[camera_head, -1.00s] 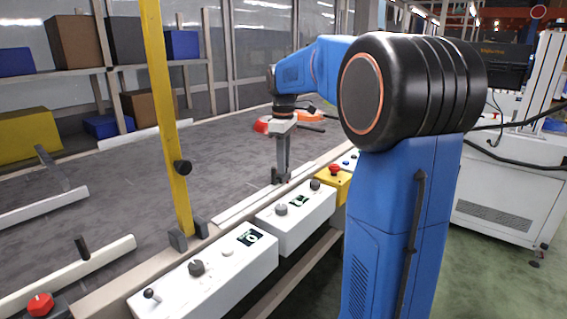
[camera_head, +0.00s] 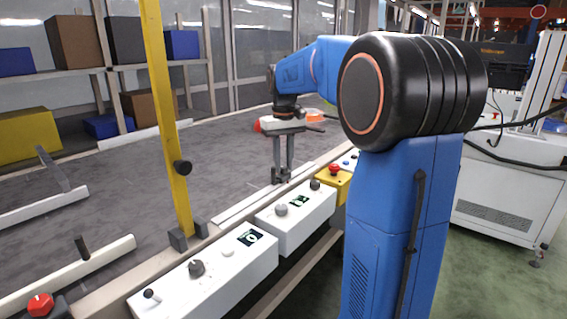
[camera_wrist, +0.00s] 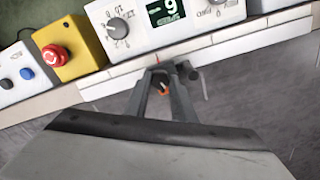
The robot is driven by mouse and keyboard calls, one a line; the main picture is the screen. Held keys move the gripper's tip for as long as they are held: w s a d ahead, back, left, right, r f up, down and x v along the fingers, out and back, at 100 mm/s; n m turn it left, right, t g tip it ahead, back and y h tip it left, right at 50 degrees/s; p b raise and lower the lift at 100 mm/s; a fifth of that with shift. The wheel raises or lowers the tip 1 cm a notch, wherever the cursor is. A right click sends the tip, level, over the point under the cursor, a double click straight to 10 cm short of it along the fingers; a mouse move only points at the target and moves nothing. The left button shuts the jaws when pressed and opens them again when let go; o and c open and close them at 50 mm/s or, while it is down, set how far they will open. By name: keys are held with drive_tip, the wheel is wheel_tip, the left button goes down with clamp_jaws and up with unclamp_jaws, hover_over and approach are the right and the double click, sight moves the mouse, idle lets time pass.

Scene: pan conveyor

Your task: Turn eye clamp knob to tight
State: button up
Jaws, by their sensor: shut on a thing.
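My gripper (camera_head: 281,174) points straight down at the conveyor's near edge, and it also shows in the wrist view (camera_wrist: 161,76). Its two fingers are shut on a small dark knob with an orange part (camera_wrist: 162,88), which I take to be the eye clamp knob. The fingers stand on either side of it and hide much of it. A dark block (camera_wrist: 188,74) sits right beside the knob. Any tight or loose marking on the knob is not readable.
White control boxes (camera_head: 313,225) with knobs and displays line the near side. A yellow box with a red button (camera_wrist: 56,56) stands close by. A yellow post (camera_head: 170,120) rises at left. The grey belt (camera_head: 110,180) behind is mostly clear.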

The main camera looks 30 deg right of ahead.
sight(283, 167)
drive_tip(key=shift+m, duration=0.4)
drive_tip(key=o, duration=1.1)
drive_tip(key=shift+c, duration=0.2)
wheel_tip(283, 167, up, 17)
drive_tip(key=shift+r, duration=0.2)
drive_tip(key=s+a+f+n+t, duration=0.1)
drive_tip(key=s+a+f, duration=0.4)
drive_tip(key=s, duration=0.3)
drive_tip(key=s+a+f+t, duration=0.1)
drive_tip(key=s+a+f, duration=0.45)
drive_tip(key=s, duration=0.25)
drive_tip(key=s+a+f+t, duration=0.1)
drive_tip(key=s+a+f, duration=0.1)
drive_tip(key=s+f, duration=0.5)
drive_tip(key=s+a+f+n+t, duration=0.1)
drive_tip(key=s+a+f, duration=0.1)
drive_tip(key=s+f, duration=0.5)
wheel_tip(283, 167, down, 4)
drive_tip(key=shift+s+a+f+t, duration=0.25)
drive_tip(key=shift+a+t, duration=0.15)
